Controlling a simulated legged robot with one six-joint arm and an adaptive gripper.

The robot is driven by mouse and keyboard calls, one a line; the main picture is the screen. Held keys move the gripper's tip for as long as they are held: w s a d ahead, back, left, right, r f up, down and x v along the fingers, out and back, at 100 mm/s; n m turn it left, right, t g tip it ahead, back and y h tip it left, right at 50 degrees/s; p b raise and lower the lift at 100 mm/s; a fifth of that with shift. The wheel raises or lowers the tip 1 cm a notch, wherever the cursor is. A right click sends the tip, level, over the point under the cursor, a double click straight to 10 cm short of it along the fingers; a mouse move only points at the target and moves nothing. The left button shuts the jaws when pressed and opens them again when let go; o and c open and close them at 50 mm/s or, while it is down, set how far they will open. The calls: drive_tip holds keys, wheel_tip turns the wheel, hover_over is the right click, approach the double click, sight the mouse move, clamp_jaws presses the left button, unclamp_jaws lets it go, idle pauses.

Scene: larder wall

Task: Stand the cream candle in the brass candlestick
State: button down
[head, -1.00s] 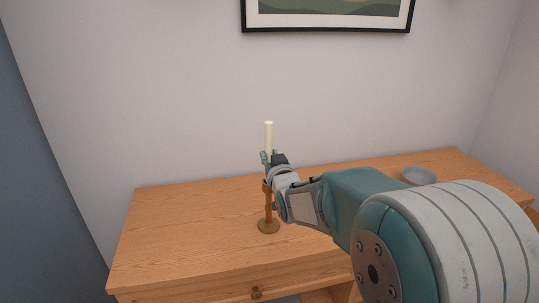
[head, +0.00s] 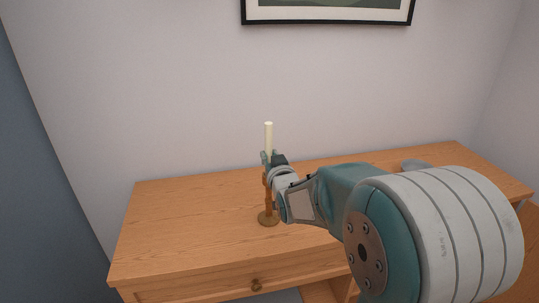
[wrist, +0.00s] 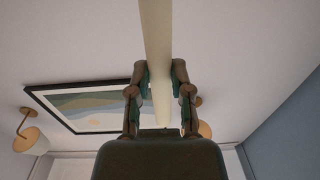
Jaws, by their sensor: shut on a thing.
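The cream candle (head: 268,138) stands upright above the brass candlestick (head: 268,205), in line with it in the head view. My gripper (head: 268,157) is shut on the candle's lower part. In the wrist view the candle (wrist: 155,45) runs between the two fingers of my gripper (wrist: 161,88). The candlestick stands on the wooden desk, its round base showing. My gripper and wrist hide the candle's lower end and the candlestick's top, so I cannot tell whether the candle sits in the socket.
The wooden desk (head: 190,220) has clear room left of the candlestick. A grey bowl (head: 414,165) is partly hidden behind my arm at the right. A framed picture (head: 330,14) hangs on the wall behind. A drawer knob (head: 256,285) is at the desk's front.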

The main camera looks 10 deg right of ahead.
drive_tip(key=shift+c, duration=2.3)
unclamp_jaws()
drive_tip(key=s, duration=1.2)
drive_tip(key=shift+d+f, duration=0.15)
drive_tip(key=shift+d, duration=0.1)
drive_tip(key=s+f+g, duration=0.3)
drive_tip(key=s+g, duration=0.9)
drive_tip(key=s, duration=1.1)
drive_tip(key=shift+s+a+h, duration=0.15)
drive_tip(key=shift+a+h, duration=0.15)
